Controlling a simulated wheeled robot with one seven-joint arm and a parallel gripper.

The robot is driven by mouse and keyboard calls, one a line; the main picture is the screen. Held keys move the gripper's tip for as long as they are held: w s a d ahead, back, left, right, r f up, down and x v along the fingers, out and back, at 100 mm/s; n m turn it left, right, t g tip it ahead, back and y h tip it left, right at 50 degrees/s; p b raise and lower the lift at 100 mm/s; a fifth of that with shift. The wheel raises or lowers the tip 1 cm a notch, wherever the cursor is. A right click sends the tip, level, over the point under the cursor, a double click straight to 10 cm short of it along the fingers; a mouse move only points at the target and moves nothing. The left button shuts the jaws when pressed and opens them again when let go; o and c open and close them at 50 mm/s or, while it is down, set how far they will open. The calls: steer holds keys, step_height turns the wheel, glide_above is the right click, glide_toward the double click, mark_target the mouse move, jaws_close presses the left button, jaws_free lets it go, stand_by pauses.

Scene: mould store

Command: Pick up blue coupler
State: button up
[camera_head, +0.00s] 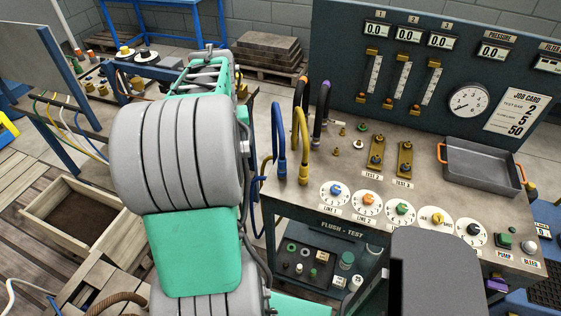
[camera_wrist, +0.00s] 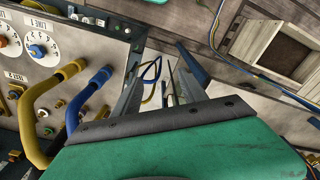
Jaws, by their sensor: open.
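A blue hose (camera_head: 281,155) arches at the bench's front left corner, beside a yellow hose. It shows in the wrist view (camera_wrist: 88,93), left of my gripper, with a thicker blue end piece, which may be the blue coupler. No separate blue coupler is clearly told apart. My gripper (camera_wrist: 160,82) is open, its two fingers apart with nothing held between them. Thin blue and yellow lines show beyond the fingers, lower down. In the head view my arm hides most of my gripper.
The bench top (camera_head: 320,165) carries coloured dials, brass fittings and a grey tray (camera_head: 483,165). A gauge panel (camera_head: 440,60) rises behind. A wooden box (camera_head: 75,215) is on the floor at left.

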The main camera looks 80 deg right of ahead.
mark_target(282, 158)
steer(key=s+d+m, duration=0.1)
steer(key=s+d, duration=0.1)
steer(key=s, duration=0.2)
steer(key=s+d+f+m, duration=0.1)
steer(key=s+d, duration=0.1)
steer(key=s, duration=0.2)
steer(key=s+d+m, duration=0.1)
steer(key=s+d, duration=0.1)
steer(key=s, duration=0.2)
steer(key=shift+s+d+f+y, duration=0.1)
steer(key=shift+d+f+y, duration=0.1)
steer(key=shift+f+y, duration=0.15)
steer(key=f, duration=0.2)
steer(key=f+p, duration=0.1)
steer(key=f, duration=0.2)
steer(key=f+p, duration=0.1)
steer(key=f, duration=0.1)
steer(key=shift+s+d+f, duration=0.15)
steer(key=shift+d+f, duration=0.1)
steer(key=shift+d, duration=0.05)
jaws_close()
